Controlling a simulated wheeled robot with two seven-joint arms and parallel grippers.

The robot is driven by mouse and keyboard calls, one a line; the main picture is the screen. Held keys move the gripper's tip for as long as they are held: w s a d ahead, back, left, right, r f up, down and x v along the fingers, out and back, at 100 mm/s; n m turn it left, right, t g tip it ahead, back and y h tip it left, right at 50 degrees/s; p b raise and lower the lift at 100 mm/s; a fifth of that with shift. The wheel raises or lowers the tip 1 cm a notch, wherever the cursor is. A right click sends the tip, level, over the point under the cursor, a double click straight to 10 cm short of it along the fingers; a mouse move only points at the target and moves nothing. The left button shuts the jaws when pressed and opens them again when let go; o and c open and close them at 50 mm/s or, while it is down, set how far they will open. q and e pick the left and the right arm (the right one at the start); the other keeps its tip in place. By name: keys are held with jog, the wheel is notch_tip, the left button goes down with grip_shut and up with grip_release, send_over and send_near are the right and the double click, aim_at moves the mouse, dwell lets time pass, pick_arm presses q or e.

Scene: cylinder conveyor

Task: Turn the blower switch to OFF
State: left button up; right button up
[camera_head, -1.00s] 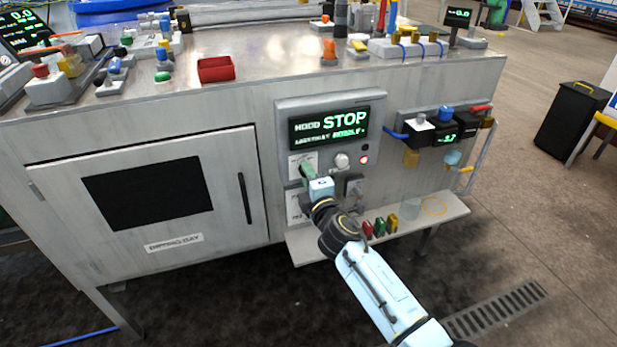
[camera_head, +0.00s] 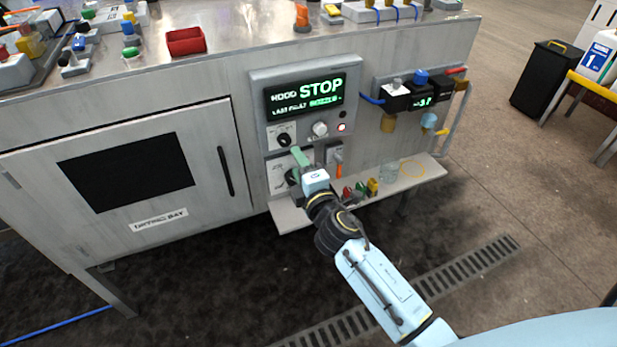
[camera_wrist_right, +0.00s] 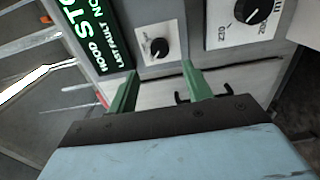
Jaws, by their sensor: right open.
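The control panel (camera_head: 258,105) on the cabinet front carries several controls, and I cannot read which is the blower switch. A black knob on a white plate (camera_head: 284,139) sits under the display; it appears to be the small knob in the right wrist view (camera_wrist_right: 159,48). A larger black knob (camera_wrist_right: 253,11) is at that view's upper right. A switch with an orange lever (camera_head: 338,157) is to the right. My right gripper (camera_head: 299,160) is open and empty just below the upper knob; its green fingers also show in the wrist view (camera_wrist_right: 160,88). My left gripper is out of view.
The display (camera_head: 305,95) reads STOP, with a red light (camera_head: 342,127) below its right end. A shelf (camera_head: 408,184) with small coloured items juts out under the panel. The drying bay door (camera_head: 130,170) is to the left; valves (camera_head: 422,92) are to the right.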

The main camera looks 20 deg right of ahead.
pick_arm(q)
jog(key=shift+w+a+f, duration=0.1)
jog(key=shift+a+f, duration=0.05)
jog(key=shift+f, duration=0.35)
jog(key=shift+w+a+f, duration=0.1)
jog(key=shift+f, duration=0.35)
pick_arm(e)
jog(key=s, duration=0.6)
jog(key=shift+d, duration=0.1)
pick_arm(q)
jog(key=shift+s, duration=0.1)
